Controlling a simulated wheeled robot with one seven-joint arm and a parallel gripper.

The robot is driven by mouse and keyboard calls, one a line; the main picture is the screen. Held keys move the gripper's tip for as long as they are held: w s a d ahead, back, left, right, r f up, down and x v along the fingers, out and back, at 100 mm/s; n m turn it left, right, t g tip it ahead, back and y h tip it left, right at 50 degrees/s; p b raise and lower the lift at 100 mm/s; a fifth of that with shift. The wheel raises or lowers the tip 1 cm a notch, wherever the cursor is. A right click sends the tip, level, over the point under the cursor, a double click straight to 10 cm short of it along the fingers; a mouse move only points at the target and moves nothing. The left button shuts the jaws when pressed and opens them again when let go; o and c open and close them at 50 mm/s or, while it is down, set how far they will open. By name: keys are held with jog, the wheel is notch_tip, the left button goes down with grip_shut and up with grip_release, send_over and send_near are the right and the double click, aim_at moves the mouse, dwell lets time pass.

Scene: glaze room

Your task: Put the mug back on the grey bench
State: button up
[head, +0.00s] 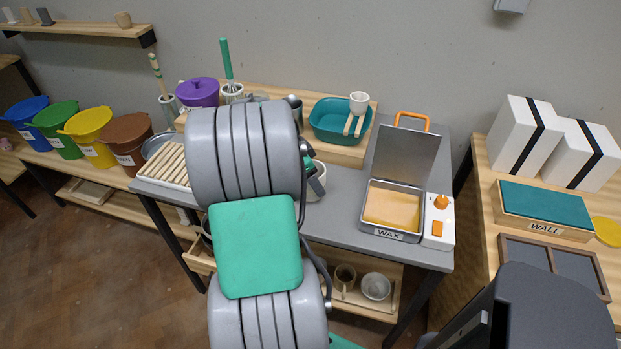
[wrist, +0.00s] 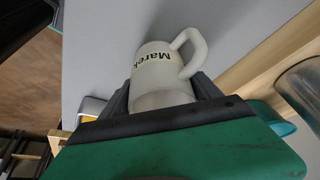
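The mug (wrist: 158,78) is off-white with a handle and the dark name "Marek" on its side. In the wrist view it sits between the two dark fingers of my gripper (wrist: 164,96), which press against it on both sides. In the head view a small part of the mug (head: 318,187) shows just right of my arm, over the grey bench (head: 336,212). My arm hides most of the gripper there. I cannot tell whether the mug's base touches the bench top.
On the bench, the wax pan (head: 393,206) stands at the right and a slatted rack (head: 166,165) at the left. A raised wooden shelf at the back holds a teal basin (head: 330,128) and a purple pot (head: 197,93). Bare bench top lies left of the wax pan.

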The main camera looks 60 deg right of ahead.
jog(key=o, duration=0.4)
jog(key=shift+c, duration=0.2)
jog(key=shift+r, duration=0.3)
jog(key=v, duration=1.2)
jog(key=w+a+n+t, duration=0.2)
jog(key=w+a+n, duration=0.4)
jog(key=w+a, duration=0.15)
jog(key=w+a+f+n+t+y, duration=0.1)
jog(key=w+a+n, duration=0.3)
jog(key=a, duration=0.5)
jog(key=w+a+n+t, duration=0.1)
jog(key=a+n+t, duration=0.1)
jog(key=a+n, duration=0.65)
jog(key=s+a+f+n+y, duration=0.1)
jog(key=a+n, duration=0.2)
jog(key=a, duration=0.4)
jog(key=s+a+f+n+y, duration=0.1)
jog(key=a+n, duration=0.3)
jog(key=a, duration=0.4)
jog(key=shift+s+a+f+t+y+p, duration=0.2)
jog(key=shift+s+f+t+y+p, duration=0.15)
jog(key=shift+s+f, duration=0.2)
